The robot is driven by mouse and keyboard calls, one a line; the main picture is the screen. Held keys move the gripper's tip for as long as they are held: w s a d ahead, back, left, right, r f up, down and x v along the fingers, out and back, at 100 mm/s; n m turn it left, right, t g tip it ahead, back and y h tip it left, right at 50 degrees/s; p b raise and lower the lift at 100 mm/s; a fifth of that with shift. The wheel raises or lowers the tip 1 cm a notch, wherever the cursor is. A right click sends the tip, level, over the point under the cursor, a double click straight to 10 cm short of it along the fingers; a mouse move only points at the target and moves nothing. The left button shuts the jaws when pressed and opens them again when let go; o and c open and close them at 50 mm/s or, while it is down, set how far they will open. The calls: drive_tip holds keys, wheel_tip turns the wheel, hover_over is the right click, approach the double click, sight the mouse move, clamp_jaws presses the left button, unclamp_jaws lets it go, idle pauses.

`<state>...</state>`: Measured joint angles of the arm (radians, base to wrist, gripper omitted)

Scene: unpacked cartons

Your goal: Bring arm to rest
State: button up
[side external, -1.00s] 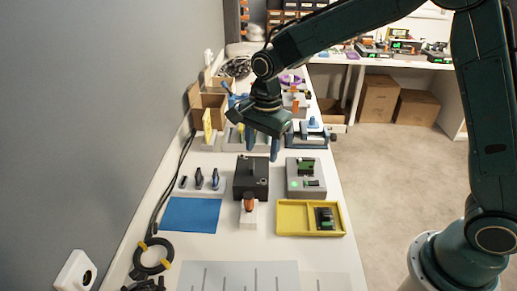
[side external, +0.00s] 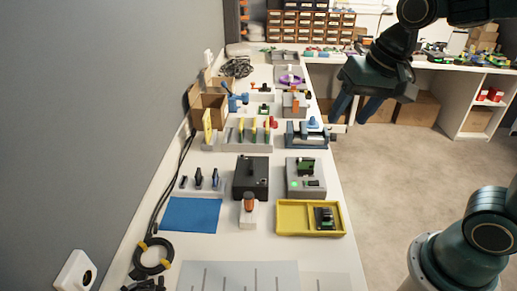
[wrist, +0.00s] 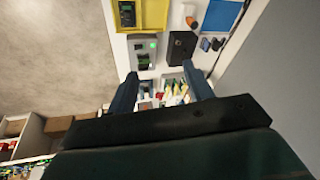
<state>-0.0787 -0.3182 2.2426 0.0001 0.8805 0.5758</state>
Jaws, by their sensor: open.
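My gripper (side external: 356,109) is raised at the right side of the long white bench (side external: 262,220), past its right edge and over the floor in the side view. Its two blue-grey fingers point down and stand apart, with nothing between them. In the wrist view my gripper (wrist: 165,88) shows its fingers spread, with the bench and its items far below. My upper arm is partly cut off at the top right of the side view.
On the bench are a yellow tray (side external: 283,217), a black box (side external: 242,178), a grey device with a green light (side external: 297,187), a blue mat (side external: 190,214) and a blue-grey vise (side external: 304,140). Cartons (side external: 412,110) stand under the back bench. Open floor (side external: 400,165) lies right of the bench.

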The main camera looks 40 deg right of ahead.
drive_tip(key=s+d+n+t, duration=0.1)
drive_tip(key=s+n, duration=0.4)
drive_tip(key=s, duration=0.5)
drive_tip(key=shift+s+d+f+n+t, duration=0.2)
drive_tip(key=shift+d+n+t, duration=0.15)
drive_tip(key=shift+d, duration=0.25)
idle(0.3)
